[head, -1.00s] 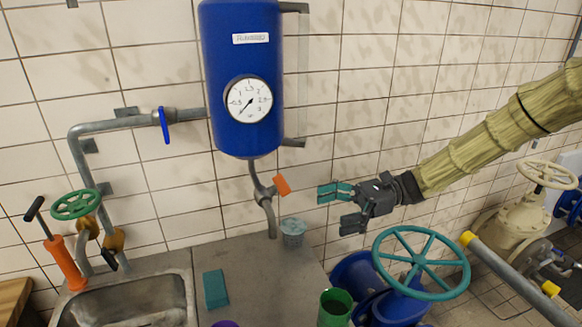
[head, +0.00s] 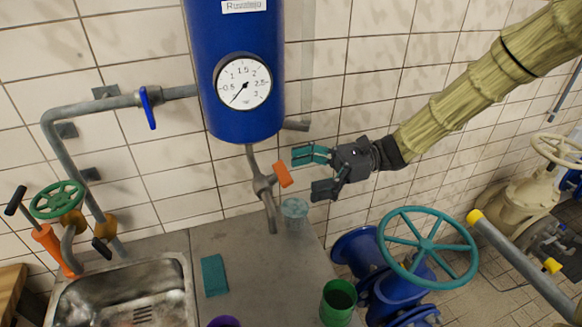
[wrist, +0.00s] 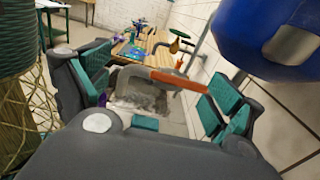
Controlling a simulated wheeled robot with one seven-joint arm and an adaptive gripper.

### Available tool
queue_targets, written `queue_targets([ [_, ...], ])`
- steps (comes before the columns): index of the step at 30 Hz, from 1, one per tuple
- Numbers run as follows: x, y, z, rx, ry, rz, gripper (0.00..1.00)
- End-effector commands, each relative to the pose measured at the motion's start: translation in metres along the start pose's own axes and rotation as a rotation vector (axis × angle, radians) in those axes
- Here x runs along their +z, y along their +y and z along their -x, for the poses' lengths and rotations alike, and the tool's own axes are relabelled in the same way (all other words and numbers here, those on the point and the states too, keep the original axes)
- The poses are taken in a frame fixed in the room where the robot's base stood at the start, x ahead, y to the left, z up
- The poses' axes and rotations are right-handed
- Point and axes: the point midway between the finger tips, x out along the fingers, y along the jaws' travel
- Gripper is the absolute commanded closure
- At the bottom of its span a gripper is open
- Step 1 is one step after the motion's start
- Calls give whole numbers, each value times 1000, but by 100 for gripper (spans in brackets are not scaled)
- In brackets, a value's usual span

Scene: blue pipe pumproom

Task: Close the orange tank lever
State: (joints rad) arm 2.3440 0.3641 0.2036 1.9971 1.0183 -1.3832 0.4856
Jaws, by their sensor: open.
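The orange lever (head: 284,175) sits on the grey tap pipe (head: 262,187) under the blue tank (head: 233,80). My gripper (head: 306,173) is open, just right of the lever, with its teal-padded fingers pointing left toward it. In the head view the upper finger is slightly above the lever and the lower finger below it. In the wrist view the orange lever (wrist: 180,80) shows between the two spread fingers, beyond their tips and nearer the right one. I see no clear contact. The blue tank (wrist: 275,40) fills the upper right there.
A small clear cup (head: 295,209) stands under my gripper on the grey counter (head: 250,262). A green cup (head: 338,302) and a teal handwheel (head: 428,245) are lower right. A sink (head: 125,295) and a teal sponge (head: 214,275) are left. The tiled wall is close behind.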

Motion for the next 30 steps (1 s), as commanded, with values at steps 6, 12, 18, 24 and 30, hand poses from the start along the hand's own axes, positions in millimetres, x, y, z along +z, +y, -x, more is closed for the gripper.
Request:
queue_targets([
  [6,-8,-19,-21,3,-3,-17,7],
  [12,-6,-15,-30,0,-2,-11,7],
  [18,-6,-14,-32,1,-2,-10,7],
  [24,-10,-19,-31,2,-4,-15,29],
  [30,-10,-20,-29,-2,-3,-15,52],
])
